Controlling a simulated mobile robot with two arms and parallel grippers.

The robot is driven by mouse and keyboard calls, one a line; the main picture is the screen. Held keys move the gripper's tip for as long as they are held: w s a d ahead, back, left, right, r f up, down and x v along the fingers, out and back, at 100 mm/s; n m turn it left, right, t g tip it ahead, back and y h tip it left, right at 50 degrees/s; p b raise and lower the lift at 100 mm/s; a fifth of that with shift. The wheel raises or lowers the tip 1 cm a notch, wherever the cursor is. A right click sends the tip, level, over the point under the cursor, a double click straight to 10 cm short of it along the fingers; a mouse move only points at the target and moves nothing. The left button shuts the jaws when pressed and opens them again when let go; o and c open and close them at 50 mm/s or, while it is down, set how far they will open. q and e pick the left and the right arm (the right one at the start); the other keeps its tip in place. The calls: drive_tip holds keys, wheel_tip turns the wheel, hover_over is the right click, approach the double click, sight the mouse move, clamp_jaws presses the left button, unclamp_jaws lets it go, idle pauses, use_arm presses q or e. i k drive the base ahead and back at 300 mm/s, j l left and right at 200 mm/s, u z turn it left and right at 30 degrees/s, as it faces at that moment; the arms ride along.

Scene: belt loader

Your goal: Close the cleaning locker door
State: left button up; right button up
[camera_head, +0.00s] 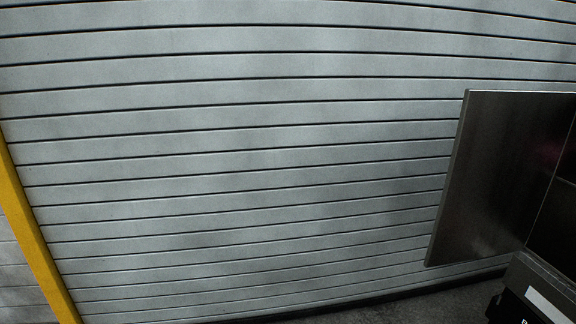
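A dark metal panel (490,180) stands upright at the right side of the head view, and it looks like the cleaning locker door. Its left edge is free, and it stands out in front of the slatted wall. A vertical seam or edge (551,190) shows near the right border, with another dark surface beyond it. The rest of the locker is cut off by the picture edge, so I cannot see its inside or a handle. Neither of my grippers is in view.
A grey slatted shutter wall (230,150) fills most of the view. A yellow post (32,240) stands at the left. A black block with a white label (545,303) is at the lower right corner. A strip of dark floor (430,306) shows at the bottom.

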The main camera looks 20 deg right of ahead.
sight(509, 146)
drive_tip(key=i+z, duration=0.35)
drive_tip(key=i, duration=0.2)
drive_tip(key=i+j+z, duration=0.15)
drive_tip(key=i+z, duration=0.2)
drive_tip(key=i, duration=0.25)
drive_tip(key=i+j+z, duration=0.1)
drive_tip(key=z, duration=0.3)
drive_tip(key=i+j+z, duration=0.25)
drive_tip(key=z, duration=0.15)
drive_tip(key=i+j+z, duration=0.25)
drive_tip(key=z, duration=0.15)
drive_tip(key=i+j+z, duration=0.1)
drive_tip(key=j+z, duration=0.15)
drive_tip(key=z, duration=0.15)
drive_tip(key=i+j+z, duration=0.1)
drive_tip(key=j+z, duration=0.35)
drive_tip(key=l, duration=0.1)
